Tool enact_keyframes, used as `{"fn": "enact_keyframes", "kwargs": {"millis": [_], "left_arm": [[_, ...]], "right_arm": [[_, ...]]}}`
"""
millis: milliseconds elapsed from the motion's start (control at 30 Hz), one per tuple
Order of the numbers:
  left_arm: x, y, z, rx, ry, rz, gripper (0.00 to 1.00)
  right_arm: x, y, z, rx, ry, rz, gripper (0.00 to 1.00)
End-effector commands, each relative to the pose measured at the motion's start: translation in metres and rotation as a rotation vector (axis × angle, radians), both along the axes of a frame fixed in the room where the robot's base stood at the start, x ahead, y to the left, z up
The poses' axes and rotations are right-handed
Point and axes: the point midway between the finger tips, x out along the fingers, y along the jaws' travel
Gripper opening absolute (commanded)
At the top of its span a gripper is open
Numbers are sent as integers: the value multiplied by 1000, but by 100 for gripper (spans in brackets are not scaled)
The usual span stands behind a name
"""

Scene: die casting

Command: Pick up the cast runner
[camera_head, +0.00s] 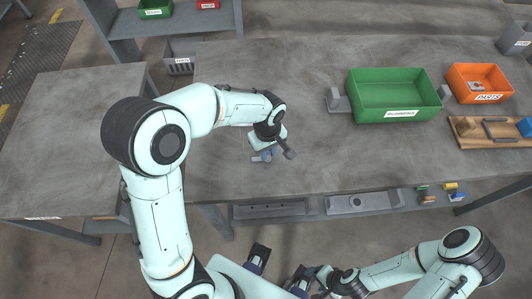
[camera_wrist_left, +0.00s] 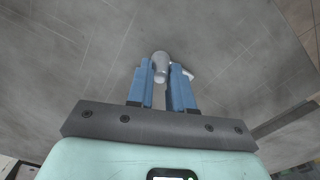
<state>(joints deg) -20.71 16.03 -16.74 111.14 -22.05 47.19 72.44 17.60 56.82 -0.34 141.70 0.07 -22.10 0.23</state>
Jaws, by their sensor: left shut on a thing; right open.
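The cast runner (camera_wrist_left: 160,67) is a light grey metal piece with a rounded stem and a short branch to the right. In the left wrist view it sits between the blue fingertips of my left gripper (camera_wrist_left: 162,82), which is shut on it. In the head view my left gripper (camera_head: 266,153) is low over the front middle of the table, and its hand hides most of the runner. I cannot tell whether the runner still touches the table. My right gripper (camera_head: 318,275) is open, low in front of the table, away from the runner and partly hard to make out.
A green bin (camera_head: 352,97) labelled for runners stands right of my left gripper, with a small grey block (camera_head: 338,101) beside it. An orange parts bin (camera_head: 453,82) and a wooden tray (camera_head: 470,138) are further right. The table (camera_head: 230,180) around my left gripper is clear.

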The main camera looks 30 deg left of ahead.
Motion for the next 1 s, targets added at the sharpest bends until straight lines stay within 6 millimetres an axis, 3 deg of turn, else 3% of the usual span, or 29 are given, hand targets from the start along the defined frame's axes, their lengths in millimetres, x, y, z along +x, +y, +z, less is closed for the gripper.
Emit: {"fn": "enact_keyframes", "kwargs": {"millis": [167,367,700,1000], "left_arm": [[1,0,8,-1,-3,0,0],[1,-1,38,-2,-7,-1,0],[2,0,134,-2,-8,0,0],[1,0,190,-1,-4,0,0]], "right_arm": [[0,0,1,0,0,0,72],[2,0,5,0,-2,0,72],[8,0,20,0,-10,0,72],[13,0,30,0,-15,0,72]]}}
